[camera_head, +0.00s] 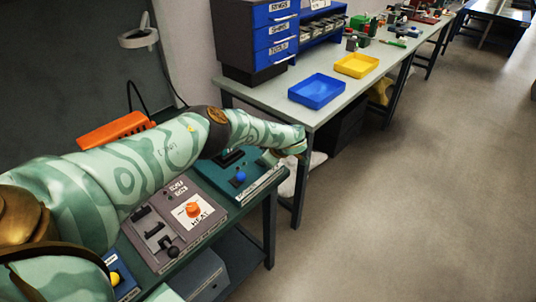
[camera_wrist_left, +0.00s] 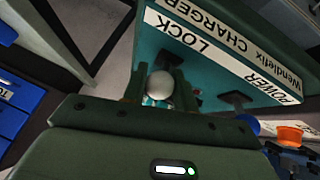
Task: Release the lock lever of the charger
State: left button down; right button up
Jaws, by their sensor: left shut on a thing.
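The charger (camera_head: 262,183) is a teal box at the end of the green bench. In the left wrist view its front panel (camera_wrist_left: 240,80) carries the labels LOCK and POWER. My left arm reaches across the bench to it. My left gripper (camera_wrist_left: 159,92) is shut on the lock lever, whose pale round knob (camera_wrist_left: 158,84) shows between the fingers under the LOCK label. The lever's shaft is mostly hidden. In the head view the gripper (camera_head: 272,157) is small at the charger's far end and the lock lever cannot be made out. My right gripper is out of view.
A blue ball knob (camera_head: 240,177) stands on the charger near the POWER side. Beside it is a grey HEAT unit (camera_head: 180,222) with an orange dial (camera_head: 193,209). A long table (camera_head: 300,110) behind holds a blue tray (camera_head: 317,91) and a yellow tray (camera_head: 356,65). Open floor lies right.

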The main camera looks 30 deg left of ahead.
pick_arm(q)
jog(key=shift+d+y, duration=0.15)
jog(key=shift+y, duration=0.15)
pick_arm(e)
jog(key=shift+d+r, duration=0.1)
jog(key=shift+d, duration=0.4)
pick_arm(q)
jog(key=c, duration=1.1)
grip_release()
jog(key=shift+f, duration=0.1)
jog(key=p+v, duration=0.7)
jog(key=v, duration=0.9)
jog(key=shift+s+d, duration=0.1)
jog(key=shift+d, duration=0.05)
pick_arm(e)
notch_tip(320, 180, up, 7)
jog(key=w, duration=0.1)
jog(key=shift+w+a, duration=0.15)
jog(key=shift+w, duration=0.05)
